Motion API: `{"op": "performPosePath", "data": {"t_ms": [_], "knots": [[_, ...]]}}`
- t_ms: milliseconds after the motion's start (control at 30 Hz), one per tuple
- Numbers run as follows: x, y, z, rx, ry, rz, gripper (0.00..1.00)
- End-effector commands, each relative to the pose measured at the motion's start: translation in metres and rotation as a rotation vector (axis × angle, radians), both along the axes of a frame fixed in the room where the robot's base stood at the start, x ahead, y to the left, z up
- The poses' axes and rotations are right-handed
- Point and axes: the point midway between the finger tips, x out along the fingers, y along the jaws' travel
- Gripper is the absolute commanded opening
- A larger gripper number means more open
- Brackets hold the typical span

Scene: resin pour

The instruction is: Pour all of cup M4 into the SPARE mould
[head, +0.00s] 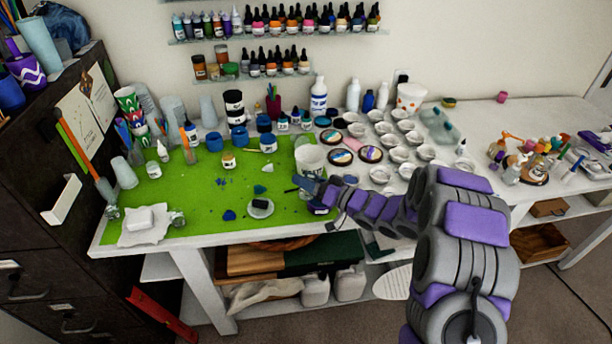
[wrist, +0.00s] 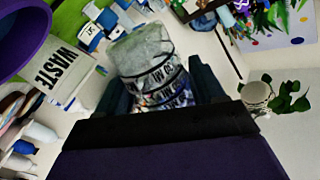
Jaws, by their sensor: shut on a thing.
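My gripper (wrist: 165,100) is shut on a clear measuring cup (wrist: 150,65) with black ML markings, in the wrist view. The cup looks greyish inside; I cannot tell how much it holds, and no M4 label is readable. In the head view my gripper (head: 318,192) is above the front right edge of the green mat, and the held cup cannot be made out clearly. Several small round white moulds (head: 404,126) stand on the table to the right and behind my gripper. I cannot read which one is SPARE.
A white tub marked WASTE (wrist: 75,68) is close beside the held cup in the wrist view. A large white tub (head: 309,158) stands just behind my gripper in the head view. Bottles and cups crowd the back of the green mat (head: 205,205). Coloured round pieces (head: 341,156) lie near the moulds.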

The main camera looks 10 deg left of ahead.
Motion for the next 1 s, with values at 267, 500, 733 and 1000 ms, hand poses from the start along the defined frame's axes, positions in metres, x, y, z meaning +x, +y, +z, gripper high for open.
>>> {"op": "performPosePath", "data": {"t_ms": [267,500,733,1000], "knots": [[0.008,-0.006,0.002,0.174,0.339,-0.006,0.37],[0.011,-0.001,-0.007,0.278,0.559,-0.008,0.37],[0.010,-0.005,-0.006,0.278,0.551,-0.008,0.37],[0.011,-0.009,-0.006,0.290,0.569,-0.007,0.37]]}}
